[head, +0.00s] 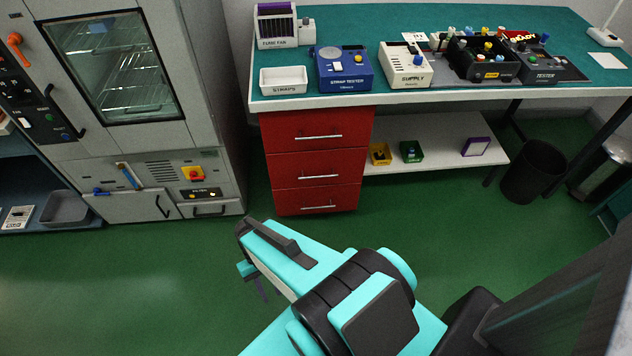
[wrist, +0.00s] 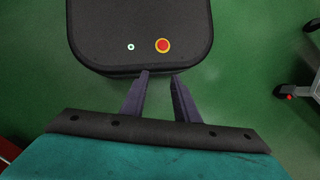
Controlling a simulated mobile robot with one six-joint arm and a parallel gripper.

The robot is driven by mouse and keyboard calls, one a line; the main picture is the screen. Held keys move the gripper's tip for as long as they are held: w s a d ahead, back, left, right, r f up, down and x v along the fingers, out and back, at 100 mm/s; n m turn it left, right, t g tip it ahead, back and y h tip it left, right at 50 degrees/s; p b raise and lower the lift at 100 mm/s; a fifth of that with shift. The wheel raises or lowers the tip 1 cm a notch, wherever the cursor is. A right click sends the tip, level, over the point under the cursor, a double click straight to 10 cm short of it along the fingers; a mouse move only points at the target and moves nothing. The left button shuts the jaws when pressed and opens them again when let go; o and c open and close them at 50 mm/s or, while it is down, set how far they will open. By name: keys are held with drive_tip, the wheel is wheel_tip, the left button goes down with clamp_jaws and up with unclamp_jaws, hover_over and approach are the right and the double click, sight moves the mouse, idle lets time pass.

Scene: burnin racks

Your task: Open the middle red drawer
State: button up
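A red drawer unit stands under the left end of the bench in the head view, with three drawers stacked, all flush and closed. The middle red drawer (head: 300,171) has a horizontal silver bar handle (head: 319,177). The top red drawer (head: 300,130) and bottom red drawer (head: 300,200) have similar handles. My gripper shows in the wrist view (wrist: 159,75), with two dark fingers apart and nothing between them. It points down over the green floor and my own base, away from the drawers. In the head view my arm is in front of and below the drawer unit, and the fingers are mostly hidden.
A grey oven cabinet (head: 215,90) stands left of the drawers. The green-topped bench (head: 380,22) carries several devices. A low white shelf (head: 430,140) is right of the drawers, with a black bin (head: 530,172) further right. The green floor (head: 130,270) before the drawers is clear.

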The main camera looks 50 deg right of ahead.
drive_tip(key=w+d+f+m+t+y+b, duration=0.5)
drive_tip(key=w+d+b, duration=0.3)
drive_tip(key=w+b, duration=0.35)
drive_tip(key=w+d+f+m+t+y+b, duration=0.15)
drive_tip(key=w+d+m+t+b, duration=0.4)
drive_tip(key=d+b, duration=0.6)
drive_tip(key=m+t+b, duration=0.5)
drive_tip(key=t+b, duration=0.3)
drive_tip(key=b, duration=0.7)
approach(315, 177)
drive_tip(key=v, duration=0.3)
drive_tip(key=shift+s+d+h, duration=0.25)
drive_tip(key=shift+s, duration=0.05)
drive_tip(key=shift+f, duration=0.1)
drive_tip(key=b+x, duration=0.4)
drive_tip(key=x, duration=0.8)
drive_tip(key=shift+w+a, duration=0.15)
drive_tip(key=shift+w, duration=0.1)
drive_tip(key=shift+w+a+b, duration=0.3)
drive_tip(key=shift+w+b, duration=0.05)
drive_tip(key=shift+w, duration=0.15)
